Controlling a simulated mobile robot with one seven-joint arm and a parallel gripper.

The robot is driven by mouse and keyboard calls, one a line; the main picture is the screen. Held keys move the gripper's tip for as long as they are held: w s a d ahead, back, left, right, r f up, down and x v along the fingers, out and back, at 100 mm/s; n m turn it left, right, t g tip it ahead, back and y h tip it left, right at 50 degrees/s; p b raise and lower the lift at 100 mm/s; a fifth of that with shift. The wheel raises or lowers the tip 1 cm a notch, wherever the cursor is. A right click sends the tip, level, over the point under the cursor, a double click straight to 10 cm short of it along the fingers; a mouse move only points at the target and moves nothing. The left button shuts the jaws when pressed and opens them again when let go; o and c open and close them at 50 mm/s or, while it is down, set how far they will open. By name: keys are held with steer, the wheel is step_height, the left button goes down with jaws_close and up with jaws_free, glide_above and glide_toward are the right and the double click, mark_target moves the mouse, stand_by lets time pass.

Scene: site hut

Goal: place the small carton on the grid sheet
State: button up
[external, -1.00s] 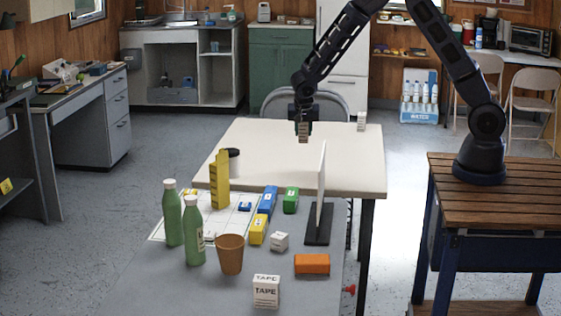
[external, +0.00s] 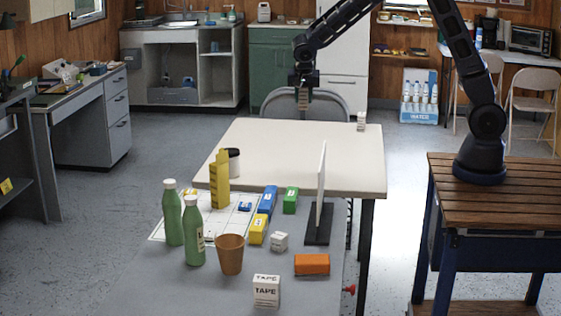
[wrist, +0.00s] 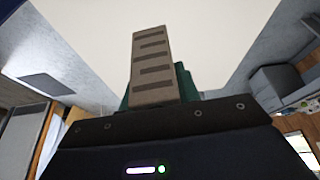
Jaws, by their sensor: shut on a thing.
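The grid sheet (external: 222,227) is white with dark lines and lies on the nearer grey table, well in front and left of my gripper. Cartons and bottles hide parts of the sheet.
A tall yellow box (external: 219,181), blue (external: 267,201) and yellow (external: 258,230) cartons and green bottles (external: 193,232) stand on or around the sheet. An upright white panel (external: 321,190) stands right of it. A brown cup (external: 230,255) is in front. The white table's middle is clear.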

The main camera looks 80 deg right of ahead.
steer(key=w+a+n+t, duration=0.1)
steer(key=w+a+n, duration=0.1)
steer(key=w+a, duration=0.75)
steer(key=w+a+n+t, duration=0.15)
steer(key=w+a, duration=0.45)
steer(key=a, duration=0.7)
steer(key=w+a+n+y, duration=0.1)
steer(key=w+a+n, duration=0.15)
steer(key=a, duration=0.85)
steer(key=w+a+n, duration=0.2)
steer(key=w+a, duration=0.1)
steer(key=a, duration=0.7)
steer(key=f, duration=2.5)
steer(key=shift+s+d+f, duration=0.2)
steer(key=shift+f, duration=0.15)
steer(key=o, duration=0.7)
steer(key=shift+o, duration=1.3)
